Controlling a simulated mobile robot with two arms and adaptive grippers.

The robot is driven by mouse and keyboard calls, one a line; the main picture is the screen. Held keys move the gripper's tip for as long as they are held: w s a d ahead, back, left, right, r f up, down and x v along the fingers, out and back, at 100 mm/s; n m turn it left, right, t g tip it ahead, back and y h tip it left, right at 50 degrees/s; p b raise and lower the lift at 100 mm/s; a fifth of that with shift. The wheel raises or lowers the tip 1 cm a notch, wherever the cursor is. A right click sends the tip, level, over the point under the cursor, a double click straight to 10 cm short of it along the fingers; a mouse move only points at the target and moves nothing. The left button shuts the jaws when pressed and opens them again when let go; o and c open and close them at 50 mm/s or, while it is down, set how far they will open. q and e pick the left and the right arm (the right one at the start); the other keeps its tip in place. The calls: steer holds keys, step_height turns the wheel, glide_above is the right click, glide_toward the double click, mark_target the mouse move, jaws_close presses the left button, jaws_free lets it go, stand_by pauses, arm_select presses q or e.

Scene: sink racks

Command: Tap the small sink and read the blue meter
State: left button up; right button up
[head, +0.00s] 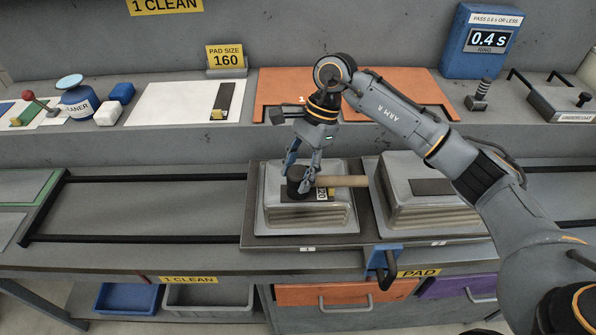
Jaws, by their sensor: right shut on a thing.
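The small sink (262,217) is a grey metal basin lying bottom up on the dark rack at place 1. A dark pad with a yellow label, partly hidden, lies on it. My right gripper (302,181) is shut on a mallet with a black head and a wooden handle (345,181). The mallet is right over the small sink's top; I cannot tell whether its head touches. The blue meter (464,60) stands at the back right and shows 0.4 s, with "RING" below. My left gripper is not in view.
A larger upturned sink (402,213) with a dark pad sits to the right at place 2. Black rails (150,239) run left of the rack. The back shelf holds a pad-size 160 sign (226,57), orange mats (405,85) and a cleaner bottle (79,102).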

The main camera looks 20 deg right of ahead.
steer(key=shift+f, duration=0.15)
stand_by(1.3)
step_height(320, 180, up, 2)
steer(key=shift+r+p, duration=1.1)
steer(key=shift+r, duration=1.55)
